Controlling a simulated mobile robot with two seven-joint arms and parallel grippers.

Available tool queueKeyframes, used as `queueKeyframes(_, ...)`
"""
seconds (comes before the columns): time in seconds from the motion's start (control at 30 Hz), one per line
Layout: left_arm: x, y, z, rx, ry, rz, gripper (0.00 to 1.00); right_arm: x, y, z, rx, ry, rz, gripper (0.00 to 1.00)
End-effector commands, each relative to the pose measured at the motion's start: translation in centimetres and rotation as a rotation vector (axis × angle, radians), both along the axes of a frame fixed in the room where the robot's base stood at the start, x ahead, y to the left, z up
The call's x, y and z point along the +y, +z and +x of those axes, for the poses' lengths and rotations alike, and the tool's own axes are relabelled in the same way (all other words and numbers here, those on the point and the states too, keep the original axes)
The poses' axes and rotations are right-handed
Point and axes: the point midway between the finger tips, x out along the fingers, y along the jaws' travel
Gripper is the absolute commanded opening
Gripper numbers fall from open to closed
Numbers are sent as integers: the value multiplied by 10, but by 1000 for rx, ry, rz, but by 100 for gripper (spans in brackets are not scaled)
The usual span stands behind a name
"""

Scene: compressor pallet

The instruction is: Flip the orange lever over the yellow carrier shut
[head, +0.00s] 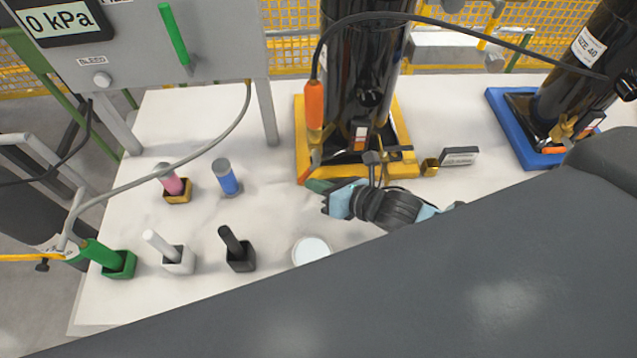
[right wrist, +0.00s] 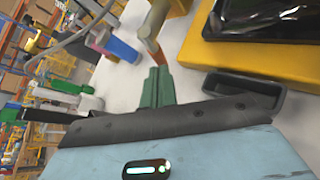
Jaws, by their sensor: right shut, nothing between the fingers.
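The yellow carrier (head: 388,166) lies on the white table under a tall black compressor (head: 360,65). A thin orange-red lever (head: 314,160) stands at the carrier's front left corner, tilted. My right gripper (head: 318,186), with green fingertips, is shut and empty just in front of that corner. In the right wrist view the shut green fingers (right wrist: 157,86) point at the lower end of the orange-red lever (right wrist: 151,48). I cannot tell whether they touch it. The yellow carrier (right wrist: 215,58) is to the right there. My left gripper is not in view.
An orange handle (head: 314,104) hangs on a black hose close above the lever. A blue carrier (head: 510,125) with another compressor stands at right. Coloured plugs, including a blue one (head: 226,178), stand at left. A round white disc (head: 311,250) lies at the front.

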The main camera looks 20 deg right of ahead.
Motion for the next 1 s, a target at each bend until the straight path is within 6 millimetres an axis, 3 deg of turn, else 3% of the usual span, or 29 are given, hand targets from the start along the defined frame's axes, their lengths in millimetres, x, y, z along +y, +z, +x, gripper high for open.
queueKeyframes(0.7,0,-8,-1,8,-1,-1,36,5,0,2,-23,2,74,0)
queueKeyframes(0.87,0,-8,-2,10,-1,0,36,8,0,2,-59,-2,216,0)
queueKeyframes(1.0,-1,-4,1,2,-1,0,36,10,7,4,-64,2,206,0)
